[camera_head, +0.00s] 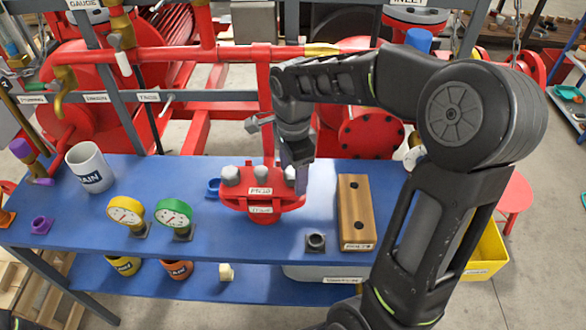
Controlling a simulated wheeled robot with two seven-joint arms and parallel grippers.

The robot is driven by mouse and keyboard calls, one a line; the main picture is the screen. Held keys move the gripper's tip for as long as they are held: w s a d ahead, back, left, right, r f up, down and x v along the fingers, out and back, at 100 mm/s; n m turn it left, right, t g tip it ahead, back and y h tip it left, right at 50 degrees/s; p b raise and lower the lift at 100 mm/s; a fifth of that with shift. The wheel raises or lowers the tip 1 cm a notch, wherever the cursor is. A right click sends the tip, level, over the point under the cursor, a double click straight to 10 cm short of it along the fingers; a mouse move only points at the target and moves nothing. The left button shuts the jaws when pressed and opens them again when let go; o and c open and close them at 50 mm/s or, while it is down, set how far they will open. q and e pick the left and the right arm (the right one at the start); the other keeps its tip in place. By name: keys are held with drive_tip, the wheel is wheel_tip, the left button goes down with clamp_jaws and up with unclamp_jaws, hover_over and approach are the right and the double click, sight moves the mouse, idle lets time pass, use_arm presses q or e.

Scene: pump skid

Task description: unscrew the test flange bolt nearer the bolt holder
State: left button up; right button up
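The red test flange (262,205) stands on the blue bench, with white labels on its front. Grey bolt heads show on its top: one at the left (231,175), and one at the right (290,173), the side nearer the bolt holder. The bolt holder (356,205) is a wooden block with two dark holes, lying to the right of the flange. My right gripper (301,182) points down at the flange's right end, beside the right bolt. Its fingers are partly hidden and I cannot tell whether they grip the bolt. My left gripper is out of view.
A white mug (90,167), a yellow gauge (126,213) and a green gauge (174,215) stand left on the bench (120,260). A small dark socket (316,241) sits in front of the holder. Red pipework (235,53) runs behind the bench.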

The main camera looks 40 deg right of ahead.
clamp_jaws()
idle(1.1)
